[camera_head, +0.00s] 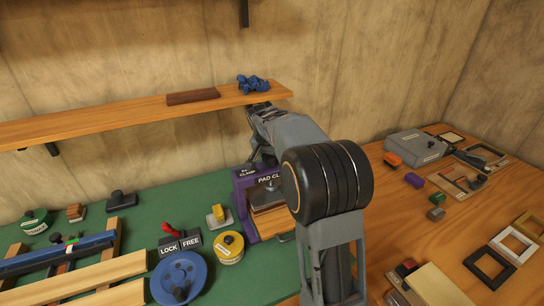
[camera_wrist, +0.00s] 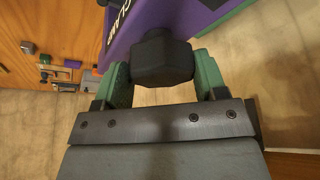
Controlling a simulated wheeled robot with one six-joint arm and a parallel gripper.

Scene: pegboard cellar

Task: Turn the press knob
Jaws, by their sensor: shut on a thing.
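The purple press (camera_head: 240,196), lettered as a pad clamp, stands on the green mat in the head view, partly behind my arm. Its purple body (camera_wrist: 200,22) also fills the top of the wrist view. The press knob (camera_wrist: 162,58) is black and faceted, and shows large in the wrist view against the purple body. My gripper (camera_wrist: 161,76) has green fingers, one on each side of the knob, and is shut on it. In the head view my arm hides the fingers and the knob.
A blue wheel (camera_head: 180,278), a yellow tin (camera_head: 229,247) and a lock/free lever (camera_head: 170,229) stand left of the press. A shelf (camera_head: 130,122) with blue lumps (camera_head: 253,84) runs above. A grey box (camera_head: 415,146) and several frames lie on the wooden bench at right.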

